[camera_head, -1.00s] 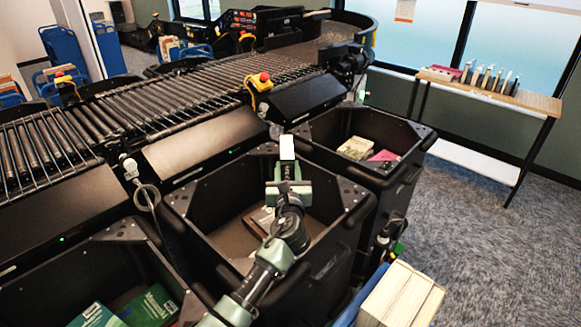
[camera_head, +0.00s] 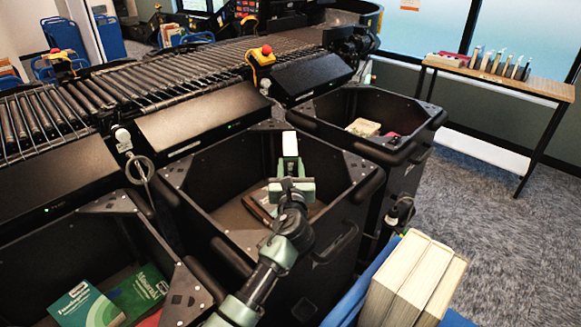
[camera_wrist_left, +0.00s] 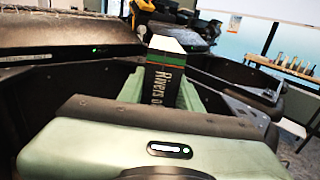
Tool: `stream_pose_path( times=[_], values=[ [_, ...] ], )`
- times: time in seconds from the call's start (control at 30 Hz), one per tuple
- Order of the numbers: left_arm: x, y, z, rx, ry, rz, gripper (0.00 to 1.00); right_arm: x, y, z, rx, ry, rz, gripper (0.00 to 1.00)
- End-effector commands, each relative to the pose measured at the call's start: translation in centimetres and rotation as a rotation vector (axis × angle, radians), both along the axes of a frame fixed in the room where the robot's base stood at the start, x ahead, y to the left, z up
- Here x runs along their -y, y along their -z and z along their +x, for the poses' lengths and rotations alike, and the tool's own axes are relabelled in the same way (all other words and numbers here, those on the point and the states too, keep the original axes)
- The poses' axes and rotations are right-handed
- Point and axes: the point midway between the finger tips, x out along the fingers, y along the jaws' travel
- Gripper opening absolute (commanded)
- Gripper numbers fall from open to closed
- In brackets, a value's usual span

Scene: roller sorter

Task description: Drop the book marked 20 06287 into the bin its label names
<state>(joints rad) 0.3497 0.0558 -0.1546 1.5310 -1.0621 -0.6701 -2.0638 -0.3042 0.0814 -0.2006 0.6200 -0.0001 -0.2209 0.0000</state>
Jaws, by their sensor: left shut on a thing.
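My left gripper (camera_head: 290,180) is shut on a thin upright book (camera_head: 289,144), whose white top edge and green side stick up from the jaws. In the left wrist view the book (camera_wrist_left: 165,82) shows a dark cover or spine reading "Rivers o…", a green band and a white top. The gripper holds it over the middle black bin (camera_head: 345,200). The number 20 06287 and the bin name cannot be read. Brown books lie at the bottom of that bin, partly behind my arm. My right gripper is not in view.
The right bin (camera_head: 428,125) holds a pale book and a reddish one. The left bin (camera_head: 190,290) holds green books. A roller conveyor (camera_head: 150,95) runs behind. Thick books (camera_head: 415,280) stand on a blue cart at front right. A wooden table (camera_head: 545,85) stands far right.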

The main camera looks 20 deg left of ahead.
Motion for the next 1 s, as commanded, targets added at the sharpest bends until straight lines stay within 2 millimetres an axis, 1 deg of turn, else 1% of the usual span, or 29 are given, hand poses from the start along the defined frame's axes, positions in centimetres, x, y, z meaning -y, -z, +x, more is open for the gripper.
stream_pose_path(
  times=[0.2, 0.23, 0.27, 0.3, 0.33, 0.67, 0.77, 1.0],
  values=[
    [0.0, -0.3, 0.0, 0.005, 0.001, 0.001, 0.0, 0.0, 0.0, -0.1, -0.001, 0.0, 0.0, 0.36],
    [0.0, -0.3, 0.0, 0.005, 0.001, 0.001, 0.37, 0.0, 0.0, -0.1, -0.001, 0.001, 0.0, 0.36],
    [0.0, -0.3, 0.0, 0.005, 0.001, 0.001, 0.45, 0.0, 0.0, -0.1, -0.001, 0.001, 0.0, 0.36],
    [0.0, -0.3, 0.0, 0.005, 0.001, 0.001, 0.57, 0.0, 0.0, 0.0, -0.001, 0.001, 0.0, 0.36],
    [0.0, -0.3, 0.0, 0.004, 0.001, 0.001, 0.6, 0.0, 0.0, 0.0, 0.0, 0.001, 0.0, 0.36],
    [0.1, 0.1, -0.2, -0.002, 0.0, 0.0, 0.6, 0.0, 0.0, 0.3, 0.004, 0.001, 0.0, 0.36],
    [0.5, 0.2, -1.0, -0.002, 0.001, 0.0, 0.6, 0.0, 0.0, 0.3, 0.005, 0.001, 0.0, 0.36],
    [2.3, 0.1, -4.7, 0.0, 0.002, -0.001, 0.6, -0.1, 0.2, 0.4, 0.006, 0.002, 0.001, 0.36]
  ],
)
